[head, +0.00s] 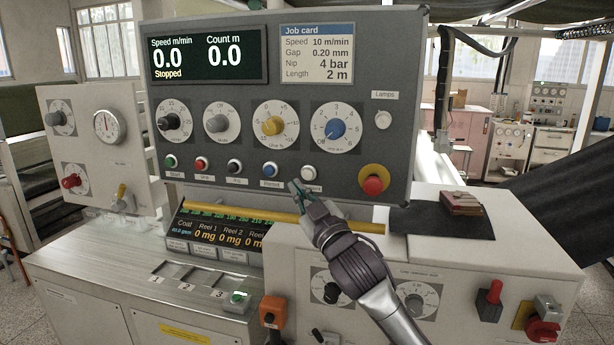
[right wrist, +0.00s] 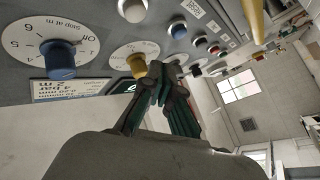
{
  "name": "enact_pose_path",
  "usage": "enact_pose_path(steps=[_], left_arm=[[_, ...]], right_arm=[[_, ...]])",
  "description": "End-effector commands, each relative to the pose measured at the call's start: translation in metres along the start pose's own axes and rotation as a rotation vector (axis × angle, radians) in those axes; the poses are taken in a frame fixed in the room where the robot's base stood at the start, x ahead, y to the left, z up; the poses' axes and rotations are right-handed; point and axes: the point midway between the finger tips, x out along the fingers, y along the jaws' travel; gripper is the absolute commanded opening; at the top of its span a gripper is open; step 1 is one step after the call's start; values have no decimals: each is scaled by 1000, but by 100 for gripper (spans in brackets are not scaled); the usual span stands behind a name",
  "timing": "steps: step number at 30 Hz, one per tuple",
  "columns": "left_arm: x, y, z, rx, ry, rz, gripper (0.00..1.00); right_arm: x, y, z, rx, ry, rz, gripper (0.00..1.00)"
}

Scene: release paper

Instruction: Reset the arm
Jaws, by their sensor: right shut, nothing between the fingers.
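My right gripper (head: 299,191) is in front of the grey control panel (head: 385,60), just below its row of push buttons. It is shut and empty. Its fingertips are near the blue button (head: 270,169) and the white button (head: 308,173); I cannot tell whether they touch the panel. In the right wrist view the shut fingers (right wrist: 160,80) point toward the panel, close to the yellow knob (right wrist: 137,66). My right arm comes in from the lower right over the white housing. My left gripper is not in view.
A yellow bar (head: 235,211) runs below the buttons. A red stop button (head: 373,182) sits right of the gripper. An orange box (head: 272,311) and a red-handled switch (head: 489,299) stand out from the front. A small reddish block (head: 462,203) lies on the black sheet (head: 425,222).

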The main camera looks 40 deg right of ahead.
Motion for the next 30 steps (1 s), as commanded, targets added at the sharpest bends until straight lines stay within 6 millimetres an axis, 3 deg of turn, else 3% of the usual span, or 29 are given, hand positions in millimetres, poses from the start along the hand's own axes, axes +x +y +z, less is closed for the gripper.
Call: enact_pose_path(steps=[12, 14, 17, 20, 23, 27, 30], left_arm=[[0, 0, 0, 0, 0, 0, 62], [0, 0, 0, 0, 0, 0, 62], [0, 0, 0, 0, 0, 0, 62], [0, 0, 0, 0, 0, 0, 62], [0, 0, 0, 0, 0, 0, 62], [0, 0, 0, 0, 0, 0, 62], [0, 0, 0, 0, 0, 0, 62]], right_arm=[[-1, -2, 3, 2, -8, -4, 0], [-5, -10, 11, 7, -33, -16, 0], [-22, -36, 41, 27, -128, -58, 0], [-55, -76, 85, 55, -283, -123, 0], [-104, -118, 130, 86, -467, -199, 0], [-186, -168, 178, 122, -725, -308, 0], [-246, -195, 199, 144, -896, -380, 0]])
